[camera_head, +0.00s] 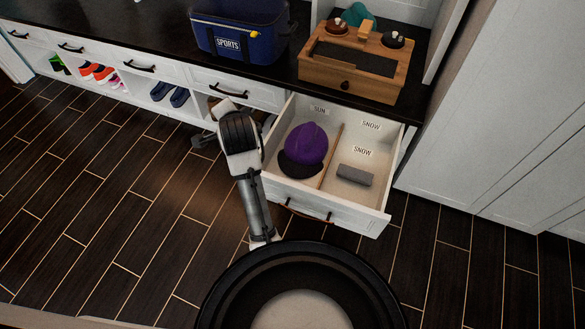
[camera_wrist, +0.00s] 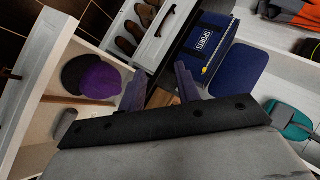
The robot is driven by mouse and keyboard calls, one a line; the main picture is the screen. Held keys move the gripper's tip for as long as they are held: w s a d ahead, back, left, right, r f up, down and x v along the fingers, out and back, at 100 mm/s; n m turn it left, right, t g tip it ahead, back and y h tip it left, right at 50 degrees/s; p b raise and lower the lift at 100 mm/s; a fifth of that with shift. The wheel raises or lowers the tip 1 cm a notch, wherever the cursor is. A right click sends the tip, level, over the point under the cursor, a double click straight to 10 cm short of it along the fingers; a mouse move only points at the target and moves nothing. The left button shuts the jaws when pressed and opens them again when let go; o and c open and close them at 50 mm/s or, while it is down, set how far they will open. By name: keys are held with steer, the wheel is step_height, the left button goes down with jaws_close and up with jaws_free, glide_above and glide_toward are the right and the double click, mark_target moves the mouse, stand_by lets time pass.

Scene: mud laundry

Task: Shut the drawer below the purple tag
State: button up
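A white drawer (camera_head: 352,213) stands pulled out under the dark counter, with a dark handle on its front. Inside are a purple cap (camera_head: 306,145), a grey rolled item (camera_head: 355,175) and a wooden divider, with SUN and SNOW labels. The open drawer also shows at the left of the wrist view (camera_wrist: 40,62). I cannot make out a purple tag in either view. My gripper (camera_wrist: 161,88) has its two fingers apart with nothing between them. In the head view my arm reaches up beside the drawer's left side; the fingertips are hidden there.
A blue SPORTS bag (camera_head: 240,32) and a wooden box (camera_head: 357,62) stand on the counter (camera_head: 140,18). Other drawers to the left (camera_head: 238,88) are shut, above cubbies with shoes (camera_head: 170,95). White cabinets (camera_head: 500,150) stand at right. The wooden floor (camera_head: 120,200) at left is clear.

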steer(key=s+d+f+m+g+h+p, duration=0.2)
steer(key=s+d+f+m+g+p, duration=0.15)
steer(key=s+d+f+m, duration=0.5)
steer(key=s+d+f+m+g+h+p, duration=0.2)
steer(key=s+d+f+m+g+h, duration=0.15)
steer(key=s+d+f, duration=0.55)
steer(key=shift+g+y, duration=0.3)
steer(key=shift+y, duration=0.15)
steer(key=w+f, duration=0.2)
steer(key=f, duration=0.1)
steer(key=w+d+f, duration=0.1)
steer(key=w+f, duration=0.1)
steer(key=f, duration=0.2)
steer(key=w+d+f+b, duration=0.1)
steer(key=f, duration=0.3)
steer(key=shift+w+f, duration=0.1)
steer(key=shift+w, duration=0.3)
steer(key=shift+c, duration=0.4)
jaws_close()
